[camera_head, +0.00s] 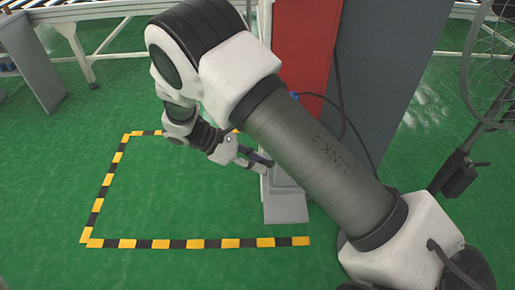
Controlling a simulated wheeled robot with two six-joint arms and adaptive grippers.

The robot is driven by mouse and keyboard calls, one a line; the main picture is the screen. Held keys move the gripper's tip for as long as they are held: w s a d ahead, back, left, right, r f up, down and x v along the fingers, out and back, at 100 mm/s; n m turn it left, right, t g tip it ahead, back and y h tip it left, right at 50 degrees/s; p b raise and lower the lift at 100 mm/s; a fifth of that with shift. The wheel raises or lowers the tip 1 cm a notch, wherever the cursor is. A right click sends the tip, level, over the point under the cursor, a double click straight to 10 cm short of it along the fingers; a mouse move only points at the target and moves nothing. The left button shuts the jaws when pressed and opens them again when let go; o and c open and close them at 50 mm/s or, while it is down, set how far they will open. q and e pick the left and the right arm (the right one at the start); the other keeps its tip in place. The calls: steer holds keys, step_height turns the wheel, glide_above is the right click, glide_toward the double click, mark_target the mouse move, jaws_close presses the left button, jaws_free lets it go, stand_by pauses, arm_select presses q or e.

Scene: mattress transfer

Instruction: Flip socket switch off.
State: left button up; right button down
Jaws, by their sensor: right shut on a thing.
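My right gripper (264,163) reaches down and to the right, with its fingertips at the upper left side of a grey box-like post (285,205). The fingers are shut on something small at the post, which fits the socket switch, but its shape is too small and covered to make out. My right arm crosses the view and hides much of the post's upper part. Whether the switch is on or off cannot be seen. My left gripper is not in view.
A red panel (300,45) and a dark grey panel (375,75) stand behind my arm, with a black cable (340,95) hanging there. Yellow-black floor tape (165,243) borders clear green floor on the left. A wire-cage fan (490,60) stands at the right.

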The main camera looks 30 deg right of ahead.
step_height(320, 180, down, 2)
steer(key=g+h+b, duration=0.2)
steer(key=h, duration=0.2)
steer(key=shift+f+g, duration=0.1)
steer(key=shift+g, duration=0.2)
steer(key=shift+h, duration=0.3)
steer(key=c, duration=1)
jaws_free()
